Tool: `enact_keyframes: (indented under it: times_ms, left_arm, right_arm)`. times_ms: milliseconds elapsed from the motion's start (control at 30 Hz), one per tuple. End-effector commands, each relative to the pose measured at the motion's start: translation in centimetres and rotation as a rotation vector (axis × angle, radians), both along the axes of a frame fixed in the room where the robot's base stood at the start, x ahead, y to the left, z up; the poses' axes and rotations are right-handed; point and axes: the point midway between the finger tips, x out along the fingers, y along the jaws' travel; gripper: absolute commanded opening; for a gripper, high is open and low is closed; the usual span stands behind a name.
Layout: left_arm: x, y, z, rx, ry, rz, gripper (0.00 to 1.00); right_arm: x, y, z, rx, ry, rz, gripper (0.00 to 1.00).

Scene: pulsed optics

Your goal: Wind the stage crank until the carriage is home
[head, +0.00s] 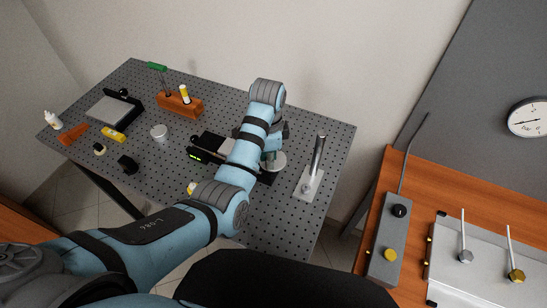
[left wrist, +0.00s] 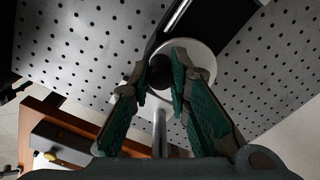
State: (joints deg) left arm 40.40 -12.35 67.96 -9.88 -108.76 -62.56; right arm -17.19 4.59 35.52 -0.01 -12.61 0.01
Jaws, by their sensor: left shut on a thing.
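The stage (head: 203,154) is a black unit with small green lights on the perforated bench, partly hidden behind my left arm. Its crank is a pale round disc (head: 275,163) at the stage's right end. In the left wrist view the crank disc (left wrist: 203,57) carries a dark knob (left wrist: 160,73). My left gripper (left wrist: 163,76) has its two teal fingers closed around that knob. In the head view my forearm covers most of the gripper. The carriage's position along the stage cannot be made out. My right gripper is in neither view.
A metal post on a pale base (head: 308,183) stands right of the crank. An orange block (head: 180,107) with tools, a white jar (head: 159,132) and several small items lie on the bench's left half. A wooden table (head: 415,172) with instruments is at right.

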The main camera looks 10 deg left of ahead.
Motion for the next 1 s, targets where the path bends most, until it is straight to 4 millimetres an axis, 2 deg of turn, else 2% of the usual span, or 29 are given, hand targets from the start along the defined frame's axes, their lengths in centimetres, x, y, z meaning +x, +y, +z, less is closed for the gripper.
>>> enact_keyframes:
  times_ms: [67,200,267,500,567,733,800,1000]
  left_arm:
    - [0.1,0.3,0.0,0.001,-0.001,-0.070,0.00]
    - [0.4,1.1,0.0,0.003,0.001,-0.377,0.00]
    - [0.5,1.3,0.0,0.002,0.001,-0.459,0.00]
    - [0.5,1.4,0.0,0.002,0.000,-0.492,0.00]
    - [0.7,1.5,0.0,0.002,0.000,-0.560,0.00]
    - [1.5,2.2,0.0,0.004,0.000,-0.916,0.00]
    - [1.6,2.3,0.0,0.003,0.000,-0.971,0.00]
    - [1.6,2.3,0.0,0.003,-0.001,-0.988,0.00]
  right_arm:
    - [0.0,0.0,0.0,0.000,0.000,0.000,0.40]
    - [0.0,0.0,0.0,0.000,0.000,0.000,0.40]
    - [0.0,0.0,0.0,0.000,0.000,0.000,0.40]
    - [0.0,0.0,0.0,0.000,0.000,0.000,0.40]
    - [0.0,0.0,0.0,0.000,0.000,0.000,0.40]
    - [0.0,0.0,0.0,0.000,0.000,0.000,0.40]
    - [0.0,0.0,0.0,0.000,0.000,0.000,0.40]
    - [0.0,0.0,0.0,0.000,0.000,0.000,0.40]
